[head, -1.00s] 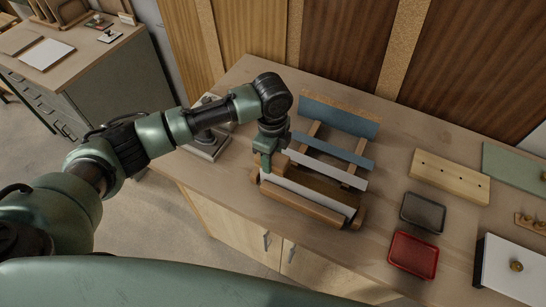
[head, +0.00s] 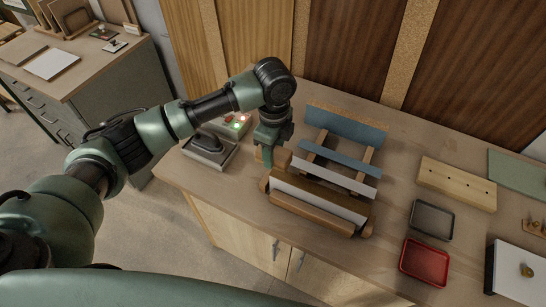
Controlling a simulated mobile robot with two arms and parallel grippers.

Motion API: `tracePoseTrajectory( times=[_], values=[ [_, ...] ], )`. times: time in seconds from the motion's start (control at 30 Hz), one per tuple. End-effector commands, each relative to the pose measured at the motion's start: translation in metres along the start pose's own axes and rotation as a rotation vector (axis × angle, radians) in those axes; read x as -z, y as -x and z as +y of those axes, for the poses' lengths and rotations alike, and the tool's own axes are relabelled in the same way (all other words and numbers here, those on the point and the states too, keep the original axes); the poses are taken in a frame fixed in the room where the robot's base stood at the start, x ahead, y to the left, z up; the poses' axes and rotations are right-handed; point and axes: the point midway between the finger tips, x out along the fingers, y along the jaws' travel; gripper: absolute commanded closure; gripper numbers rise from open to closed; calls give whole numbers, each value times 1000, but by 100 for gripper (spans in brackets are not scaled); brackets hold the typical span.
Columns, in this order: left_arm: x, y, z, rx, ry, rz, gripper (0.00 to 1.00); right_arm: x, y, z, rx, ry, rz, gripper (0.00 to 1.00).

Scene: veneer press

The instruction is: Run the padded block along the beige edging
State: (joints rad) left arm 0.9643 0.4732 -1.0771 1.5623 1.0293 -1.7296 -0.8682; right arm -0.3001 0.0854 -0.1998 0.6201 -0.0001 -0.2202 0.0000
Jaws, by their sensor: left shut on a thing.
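My left gripper (head: 268,155) points down at the left end of a wooden holding frame on the bench. It is shut on a tan block (head: 283,159), partly hidden by the fingers. The block is by the left end of the frame's long pieces; I cannot tell whether it touches them. A board with a brown strip (head: 318,196) and a white face (head: 343,213) lies along the frame's front, behind a rounded tan bar (head: 305,211). I cannot clearly make out which strip is the beige edging. My right gripper is not in view.
A grey iron-like tool (head: 208,147) and a unit with small lights (head: 238,123) stand left of the frame. To the right are a dark tray (head: 432,219), a red tray (head: 425,262) and a light board with holes (head: 457,183). Some bench between is clear.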

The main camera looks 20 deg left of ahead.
Motion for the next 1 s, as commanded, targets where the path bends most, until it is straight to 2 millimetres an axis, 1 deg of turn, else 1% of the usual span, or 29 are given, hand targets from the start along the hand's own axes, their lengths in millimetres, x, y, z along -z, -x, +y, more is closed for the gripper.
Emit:
tracePoseTrajectory(
  times=[0.2,0.43,0.7,1.0],
  values=[
    [0,17,-5,3,3,0,98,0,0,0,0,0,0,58],
    [0,28,-7,2,6,1,98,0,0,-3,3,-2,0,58],
    [-1,31,-8,2,7,1,98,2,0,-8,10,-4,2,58],
    [-1,31,-8,2,7,1,98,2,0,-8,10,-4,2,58]
  ],
)
